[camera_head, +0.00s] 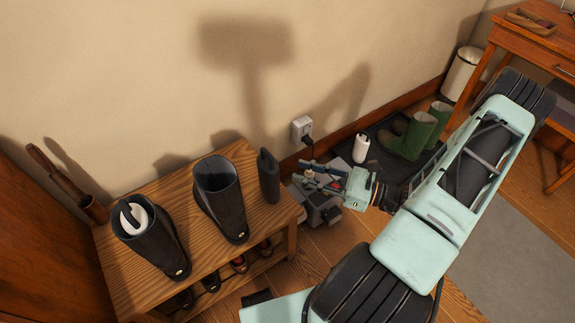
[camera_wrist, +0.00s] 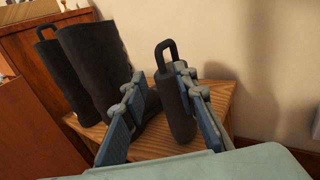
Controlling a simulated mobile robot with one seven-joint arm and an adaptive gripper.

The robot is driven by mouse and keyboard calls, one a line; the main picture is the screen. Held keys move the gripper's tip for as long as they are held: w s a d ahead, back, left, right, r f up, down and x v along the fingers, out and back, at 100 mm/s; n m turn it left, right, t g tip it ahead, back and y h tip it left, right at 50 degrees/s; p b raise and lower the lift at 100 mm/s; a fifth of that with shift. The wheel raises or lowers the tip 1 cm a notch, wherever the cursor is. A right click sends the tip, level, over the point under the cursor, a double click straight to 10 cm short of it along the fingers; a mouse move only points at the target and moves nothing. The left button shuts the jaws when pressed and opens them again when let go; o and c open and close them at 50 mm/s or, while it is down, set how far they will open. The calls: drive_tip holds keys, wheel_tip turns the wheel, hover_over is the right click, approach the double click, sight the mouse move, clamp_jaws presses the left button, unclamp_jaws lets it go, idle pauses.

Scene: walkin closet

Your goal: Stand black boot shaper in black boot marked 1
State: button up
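The black boot shaper (camera_head: 269,176) stands upright on the right end of the wooden bench. In the wrist view the shaper (camera_wrist: 176,105), with a loop handle on top, shows between my fingers and ahead of them. My gripper (camera_head: 303,174) is open and empty, to the right of the shaper; its spread fingers also show in the wrist view (camera_wrist: 160,78). One black boot (camera_head: 222,198) stands mid-bench with an empty opening. Another black boot (camera_head: 155,248) on the left holds a white shaper (camera_head: 137,217). Each boot has a small gold spot; I cannot read any number.
The wooden bench (camera_head: 118,262) has shoes on its lower shelf. A wall socket (camera_head: 301,128) with a plug is behind my gripper. A grey box-like device (camera_head: 318,208) sits below it. A white bottle (camera_head: 361,148) and green boots (camera_head: 416,134) stand on a dark mat to the right.

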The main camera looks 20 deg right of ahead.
drive_tip(key=v, duration=0.4)
drive_tip(key=shift+s+d, duration=0.2)
drive_tip(key=shift+s, duration=0.05)
